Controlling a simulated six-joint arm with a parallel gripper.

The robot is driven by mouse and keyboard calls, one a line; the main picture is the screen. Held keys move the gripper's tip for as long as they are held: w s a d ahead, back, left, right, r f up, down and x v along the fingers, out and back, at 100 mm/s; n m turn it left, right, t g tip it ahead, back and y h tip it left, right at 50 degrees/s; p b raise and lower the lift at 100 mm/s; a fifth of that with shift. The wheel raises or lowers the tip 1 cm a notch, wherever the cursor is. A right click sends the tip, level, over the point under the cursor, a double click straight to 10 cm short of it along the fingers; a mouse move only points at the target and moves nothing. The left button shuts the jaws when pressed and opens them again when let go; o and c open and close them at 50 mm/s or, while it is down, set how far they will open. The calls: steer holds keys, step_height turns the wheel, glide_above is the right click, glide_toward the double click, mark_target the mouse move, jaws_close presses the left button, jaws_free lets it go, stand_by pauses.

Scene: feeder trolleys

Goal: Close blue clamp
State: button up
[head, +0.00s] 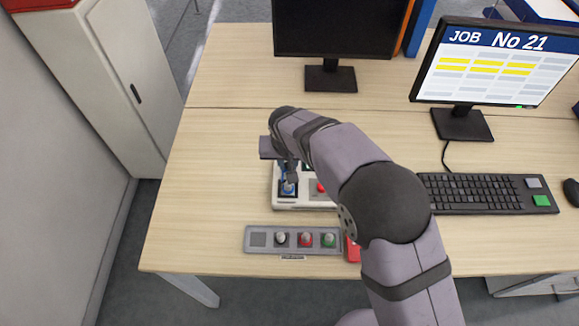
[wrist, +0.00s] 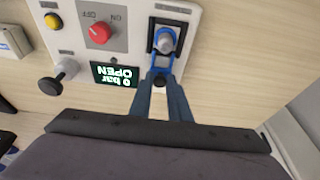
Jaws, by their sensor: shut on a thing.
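The blue clamp (wrist: 164,61) is a blue wire-like loop around a grey knob on a dark plate of the white control panel (wrist: 125,38). It also shows in the head view (head: 288,188) at the panel's left part, partly under my gripper. My gripper (wrist: 163,78) has its two dark blue fingers shut on the near end of the blue clamp. In the head view my gripper (head: 288,176) points down at the panel. The panel's display (wrist: 115,75) reads "0 bar OPEN", upside down in the wrist view.
The panel has a red ON/OFF knob (wrist: 100,32), a yellow button (wrist: 53,20) and a black lever knob (wrist: 50,86). A grey tray (head: 262,249) with several small knobs lies in front. A keyboard (head: 480,193) is right. The desk's left side is clear.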

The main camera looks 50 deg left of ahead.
steer(key=shift+s+d+b, duration=0.35)
steer(key=shift+s+d, duration=0.7)
steer(key=shift+s, duration=0.05)
steer(key=o, duration=0.7)
steer(key=shift+o, duration=0.2)
steer(key=shift+r, duration=0.15)
step_height(320, 180, up, 7)
steer(key=w+a+p, duration=0.1)
steer(key=p, duration=0.4)
steer(key=shift+w+a+p, duration=0.2)
steer(key=shift+w+p, duration=0.05)
steer(key=shift+p, duration=0.1)
